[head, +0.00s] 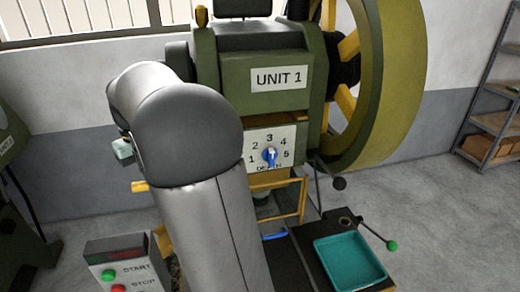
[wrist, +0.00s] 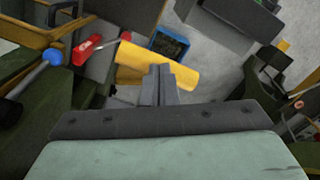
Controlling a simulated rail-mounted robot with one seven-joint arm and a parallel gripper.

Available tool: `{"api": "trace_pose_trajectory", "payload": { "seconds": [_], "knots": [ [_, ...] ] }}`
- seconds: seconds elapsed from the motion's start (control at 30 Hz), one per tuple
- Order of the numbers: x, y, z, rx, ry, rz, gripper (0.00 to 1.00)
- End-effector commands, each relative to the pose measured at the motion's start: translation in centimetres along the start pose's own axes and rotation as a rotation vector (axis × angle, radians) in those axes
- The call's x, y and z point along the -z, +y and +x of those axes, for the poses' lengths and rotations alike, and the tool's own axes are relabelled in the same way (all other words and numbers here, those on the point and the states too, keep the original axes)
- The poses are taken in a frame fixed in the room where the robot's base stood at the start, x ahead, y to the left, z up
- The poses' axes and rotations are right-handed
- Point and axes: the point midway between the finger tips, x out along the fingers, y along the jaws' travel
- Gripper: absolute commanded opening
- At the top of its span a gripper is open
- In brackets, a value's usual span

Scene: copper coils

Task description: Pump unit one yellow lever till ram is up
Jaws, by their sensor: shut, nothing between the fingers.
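Unit one is the green machine marked UNIT 1 (head: 279,78) in the head view. A yellow bar end (head: 139,186) sticks out to the left of my arm there; it may be the lever. In the wrist view a thick yellow bar, likely the lever grip (wrist: 190,75), lies across the picture just beyond my fingertips. My gripper (wrist: 160,70) is shut and empty, its tips overlapping the bar's lower edge in view. I cannot tell whether they touch it. My arm hides the gripper in the head view. I cannot make out the ram.
A dial with a blue knob (head: 270,156) is on the machine's front. A teal tray (head: 348,262) and a green-tipped lever (head: 391,245) are at lower right. A START/STOP box (head: 125,268) stands at lower left. The wrist view shows a blue ball knob (wrist: 53,57) and a red handle (wrist: 87,49).

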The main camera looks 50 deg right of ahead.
Motion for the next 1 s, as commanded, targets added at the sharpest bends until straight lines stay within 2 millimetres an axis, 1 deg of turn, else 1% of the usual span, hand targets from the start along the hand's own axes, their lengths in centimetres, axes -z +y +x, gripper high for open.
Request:
{"api": "trace_pose_trajectory", "payload": {
  "seconds": [0.5,0.73,1.0],
  "knots": [
    [0.1,0.1,0.0,-0.002,0.004,0.001,0.0],
    [0.3,0.2,1.2,-0.001,0.003,0.001,0.0],
    [0.3,0.2,1.2,-0.001,0.001,0.001,0.0]
  ]
}}
